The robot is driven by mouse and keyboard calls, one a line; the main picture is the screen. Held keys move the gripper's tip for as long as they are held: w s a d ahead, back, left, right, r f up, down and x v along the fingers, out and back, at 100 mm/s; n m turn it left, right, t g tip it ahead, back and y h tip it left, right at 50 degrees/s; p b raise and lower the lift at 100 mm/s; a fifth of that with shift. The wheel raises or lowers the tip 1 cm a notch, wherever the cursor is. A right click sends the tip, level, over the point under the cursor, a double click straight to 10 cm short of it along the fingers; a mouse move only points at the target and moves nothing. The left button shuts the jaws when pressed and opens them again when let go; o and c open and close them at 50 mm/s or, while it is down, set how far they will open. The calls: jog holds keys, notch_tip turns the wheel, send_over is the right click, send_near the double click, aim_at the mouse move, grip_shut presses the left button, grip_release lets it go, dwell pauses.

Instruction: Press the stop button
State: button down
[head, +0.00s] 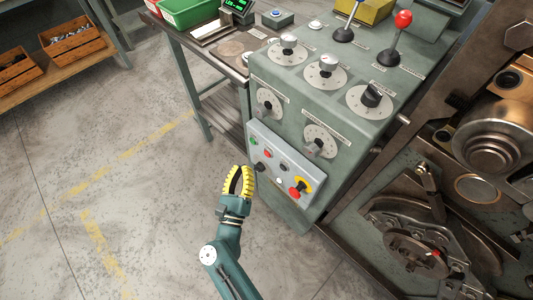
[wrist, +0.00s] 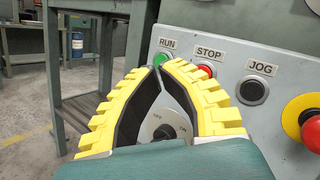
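The stop button is a small red round button (wrist: 206,70) below a STOP label in the wrist view, partly covered by my right-hand finger. In the head view it is a small red dot (head: 268,154) on the grey button panel (head: 275,163) at the machine's front. My gripper (wrist: 157,67) has yellow ribbed fingers with their tips nearly together, with nothing held between them. In the head view my gripper (head: 240,168) is just left of the panel. Contact is not visible.
The black JOG button (wrist: 253,91) is right of stop. A large red mushroom button on yellow (wrist: 302,122) is further right. An OFF/ON switch (wrist: 165,131) shows between my fingers. A bench (head: 185,45) stands behind left; open floor lies left.

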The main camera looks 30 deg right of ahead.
aim_at(261, 144)
jog(key=shift+w+d+b, duration=0.15)
jog(key=shift+w+d, duration=0.05)
jog(key=shift+d, duration=0.6)
jog(key=shift+w+d+b, duration=0.15)
jog(key=shift+d, duration=0.7)
jog(key=shift+w+d+b, duration=0.15)
jog(key=shift+w+d, duration=0.05)
jog(key=shift+d, duration=0.6)
jog(key=shift+d, duration=0.1)
jog(key=shift+w+d, duration=0.1)
jog(key=shift+d, duration=0.2)
jog(key=shift+d+b, duration=0.35)
jog(key=shift+a, duration=0.7)
jog(key=a, duration=0.2)
jog(key=s+a+p, duration=0.1)
jog(key=a, duration=0.2)
jog(key=shift+s, duration=0.15)
